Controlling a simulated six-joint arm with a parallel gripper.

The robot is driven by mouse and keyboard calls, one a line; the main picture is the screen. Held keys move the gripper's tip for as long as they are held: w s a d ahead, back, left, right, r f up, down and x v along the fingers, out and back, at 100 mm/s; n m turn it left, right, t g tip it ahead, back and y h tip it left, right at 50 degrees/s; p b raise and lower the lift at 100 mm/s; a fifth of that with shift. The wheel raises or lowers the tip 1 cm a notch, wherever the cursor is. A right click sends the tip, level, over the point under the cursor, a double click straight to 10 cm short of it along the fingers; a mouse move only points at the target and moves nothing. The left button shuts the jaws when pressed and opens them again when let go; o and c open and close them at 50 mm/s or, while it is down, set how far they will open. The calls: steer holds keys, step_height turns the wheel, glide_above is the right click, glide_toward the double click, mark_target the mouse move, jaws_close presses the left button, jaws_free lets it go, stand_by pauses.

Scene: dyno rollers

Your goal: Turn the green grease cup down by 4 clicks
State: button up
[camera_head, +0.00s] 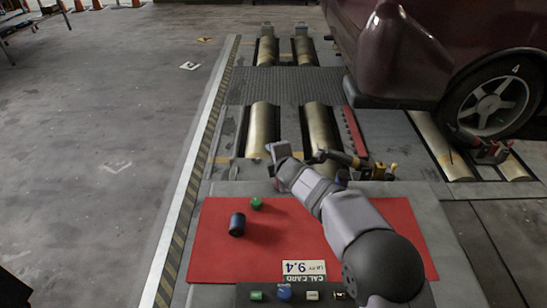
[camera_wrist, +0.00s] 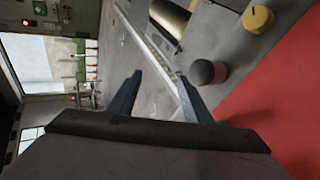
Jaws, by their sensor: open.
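A small green cup-shaped piece (camera_head: 256,203) stands on the red mat (camera_head: 215,262) in the head view. It is the clearest green candidate for the grease cup; click marks are too small to make out. My gripper (camera_head: 279,151) is above and beyond the mat's far edge, apart from the green piece. In the wrist view my gripper (camera_wrist: 160,76) has its two fingers spread, with nothing between them.
A dark blue cylinder (camera_head: 237,225) stands near the green piece. A strip with several coloured knobs (camera_head: 284,293) and a card reading 9.4 (camera_head: 304,268) lie at the near edge. Yellow fittings (camera_head: 378,170) stand beyond the mat. Metal rollers (camera_head: 262,128) and a maroon car (camera_head: 400,50) are farther off.

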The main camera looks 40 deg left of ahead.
steer(key=shift+r, duration=0.1)
stand_by(0.3)
steer(key=s+a+r+g+p, duration=0.1)
steer(key=s+a+r+p, duration=0.3)
steer(key=s+p, duration=0.25)
steer(key=m+g+h, duration=0.2)
steer(key=m+h, duration=0.5)
steer(key=m, duration=1.2)
glide_toward(256, 202)
steer(key=f, duration=0.1)
steer(key=shift+w+a+f, duration=0.15)
steer(key=shift+w+f, duration=0.05)
steer(key=shift+w, duration=0.2)
steer(key=shift+f, duration=0.1)
steer(key=shift+b+x, duration=0.45)
steer(key=shift+x, duration=3.1)
steer(key=shift+s+a, duration=0.1)
steer(key=shift+a, duration=0.05)
steer(key=c, duration=1.1)
